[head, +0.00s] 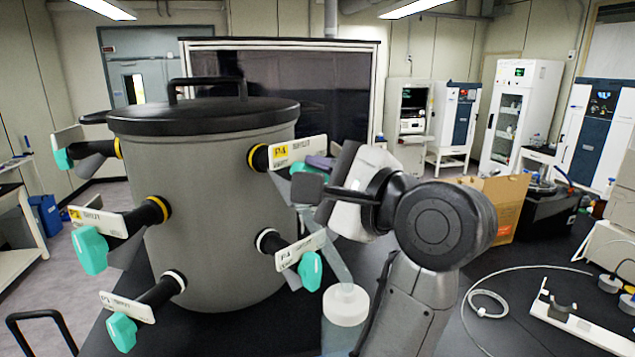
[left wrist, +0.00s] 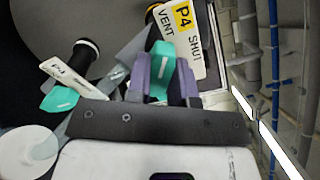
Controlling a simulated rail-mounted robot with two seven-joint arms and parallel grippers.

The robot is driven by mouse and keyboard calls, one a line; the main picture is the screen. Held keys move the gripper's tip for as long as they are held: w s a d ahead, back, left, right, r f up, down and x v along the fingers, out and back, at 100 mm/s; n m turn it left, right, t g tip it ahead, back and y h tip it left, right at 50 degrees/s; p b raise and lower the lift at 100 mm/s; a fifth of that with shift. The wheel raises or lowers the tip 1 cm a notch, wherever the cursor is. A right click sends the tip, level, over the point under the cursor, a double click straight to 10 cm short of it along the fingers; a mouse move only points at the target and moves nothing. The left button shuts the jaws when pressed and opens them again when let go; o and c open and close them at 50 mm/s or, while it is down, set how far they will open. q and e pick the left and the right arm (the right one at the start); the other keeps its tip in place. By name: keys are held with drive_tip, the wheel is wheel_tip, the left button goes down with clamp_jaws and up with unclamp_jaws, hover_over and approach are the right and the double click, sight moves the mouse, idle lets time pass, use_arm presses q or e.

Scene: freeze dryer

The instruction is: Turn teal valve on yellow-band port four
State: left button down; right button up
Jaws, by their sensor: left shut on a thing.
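The grey drum (head: 215,200) has several ports with teal valves. The yellow-band port (head: 258,158) at its upper right carries a tag (head: 297,152) reading P4; the tag (left wrist: 180,35) reads P4, VENT and SHUT in the left wrist view. My left gripper (head: 314,172) reaches this port from the right. In the left wrist view its purple fingers (left wrist: 161,82) are shut on the teal valve (left wrist: 160,66), one on each side. In the head view the gripper mostly hides that valve. My right gripper is not in view.
A white-band port with a teal valve (head: 310,270) sits just below, also tagged P4. More teal valves (head: 90,250) stick out on the drum's left. A white round piece (head: 346,304) stands below my arm. A cardboard box (head: 505,205) and a cable lie to the right.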

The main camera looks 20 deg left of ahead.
use_arm(q)
drive_tip(key=shift+n, duration=0.4)
drive_tip(key=c, duration=1)
unclamp_jaws()
drive_tip(key=shift+s+d, duration=0.1)
drive_tip(key=shift+d, duration=0.15)
drive_tip(key=p+v, duration=0.9)
drive_tip(key=v, duration=0.4)
drive_tip(key=shift+s, duration=0.15)
